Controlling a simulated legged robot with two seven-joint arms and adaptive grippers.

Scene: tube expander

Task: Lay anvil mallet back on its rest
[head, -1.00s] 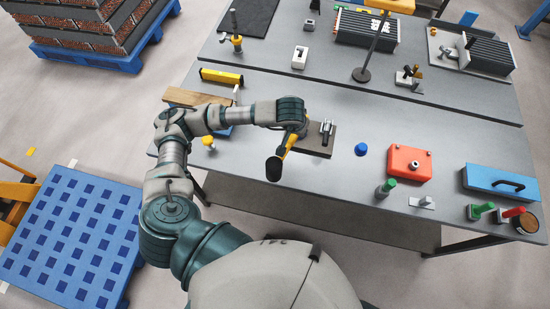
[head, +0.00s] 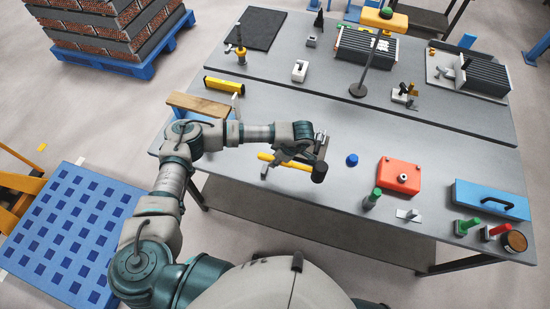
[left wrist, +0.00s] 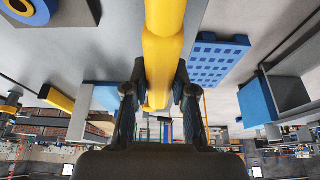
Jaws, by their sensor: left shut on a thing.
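The mallet has a yellow handle (head: 268,157) and a black head (head: 320,172). It lies across the front part of the bench, head to the right. My left gripper (head: 293,156) is shut on the handle; in the left wrist view the yellow handle (left wrist: 162,60) runs between its two fingers (left wrist: 160,98). A small light-grey upright piece (head: 265,171) shows just under the handle's left end; I cannot tell whether they touch. A dark board with a metal fitting (head: 322,141) is behind the head, partly hidden by my gripper. My right gripper is out of view.
A blue knob (head: 352,160), a red box (head: 400,177) and a green-topped tool (head: 372,198) stand to the right. A blue case (head: 490,200) is at the far right. A yellow bar (head: 223,87) and a wooden block (head: 200,105) lie to the left. The front bench edge is close.

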